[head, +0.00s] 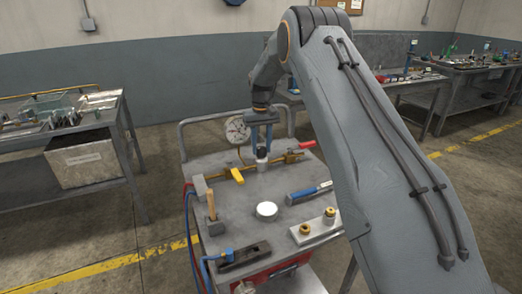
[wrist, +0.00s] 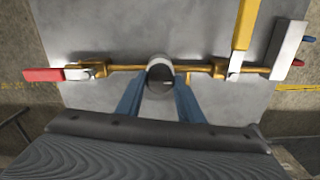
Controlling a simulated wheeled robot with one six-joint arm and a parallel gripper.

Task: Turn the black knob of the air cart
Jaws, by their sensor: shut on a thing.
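The air cart (head: 235,225) stands in front of me with a brass pipe line (wrist: 205,69) across its top. The black knob (wrist: 160,82) sits in the middle of that line, above a pale grey body; in the head view the knob (head: 262,153) is small and partly covered. My gripper (head: 261,148) reaches down from above, with its blue fingers on either side of the knob. In the wrist view my gripper (wrist: 159,92) is shut on the knob, and the dark jaw base hides what lies nearer.
A yellow lever (head: 237,176) and a red lever (head: 307,144) flank the knob on the line. A round gauge (head: 237,130) stands behind. A hammer (head: 211,204), a white disc (head: 266,210) and a blue-handled tool (head: 303,194) lie on the cart top. Workbenches stand on both sides.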

